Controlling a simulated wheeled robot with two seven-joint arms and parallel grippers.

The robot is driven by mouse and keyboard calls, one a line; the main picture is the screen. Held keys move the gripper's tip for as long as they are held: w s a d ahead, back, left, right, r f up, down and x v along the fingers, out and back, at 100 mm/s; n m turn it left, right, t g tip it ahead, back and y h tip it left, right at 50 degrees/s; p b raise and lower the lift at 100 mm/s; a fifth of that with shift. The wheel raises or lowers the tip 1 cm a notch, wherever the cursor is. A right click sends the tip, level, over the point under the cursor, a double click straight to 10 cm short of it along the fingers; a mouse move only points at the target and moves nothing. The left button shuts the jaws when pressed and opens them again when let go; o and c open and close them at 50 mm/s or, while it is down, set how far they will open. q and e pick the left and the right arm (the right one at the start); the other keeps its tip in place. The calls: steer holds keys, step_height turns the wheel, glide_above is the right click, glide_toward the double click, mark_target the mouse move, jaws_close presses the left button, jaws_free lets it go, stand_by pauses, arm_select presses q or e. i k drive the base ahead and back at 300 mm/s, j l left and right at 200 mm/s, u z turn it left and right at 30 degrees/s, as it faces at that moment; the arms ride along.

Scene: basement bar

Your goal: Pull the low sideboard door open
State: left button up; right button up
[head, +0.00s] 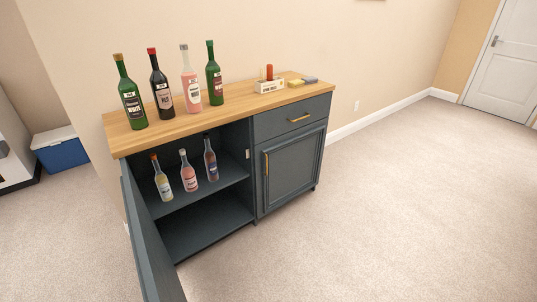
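The low sideboard (222,215) is dark blue-grey with a wooden top (180,128) and stands against the wall. Its left door (152,246) is swung wide open toward me, showing a shelf inside. The right door (291,172) is shut and has a vertical brass handle (266,164) near its left edge. Above it a shut drawer (275,121) has a brass handle (299,118). Neither of my grippers shows in the head view.
Several bottles stand on the top, including a pink one (191,85). Three smaller bottles, one pink (188,172), stand on the inner shelf. A small labelled box (269,87) is at the top's right. A blue cooler (62,152) is at left. Carpet (400,200) is clear in front and right.

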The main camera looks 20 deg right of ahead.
mark_target(286, 166)
steer(key=i+l, duration=0.25)
steer(key=l, duration=0.2)
steer(key=i+l+u, duration=0.1)
steer(key=i+l, duration=0.15)
steer(key=l, duration=0.2)
steer(key=i+l, duration=0.25)
steer(key=l, duration=0.2)
steer(key=i+l+u, duration=0.1)
steer(key=l, duration=0.35)
steer(key=i+l+u, duration=0.1)
steer(key=i+l, duration=0.25)
steer(key=l, duration=0.15)
steer(key=i+l, duration=0.2)
steer(key=l, duration=0.3)
steer(key=i+l+u, duration=0.1)
steer(key=l, duration=0.4)
steer(key=i+l, duration=0.25)
steer(key=l, duration=0.25)
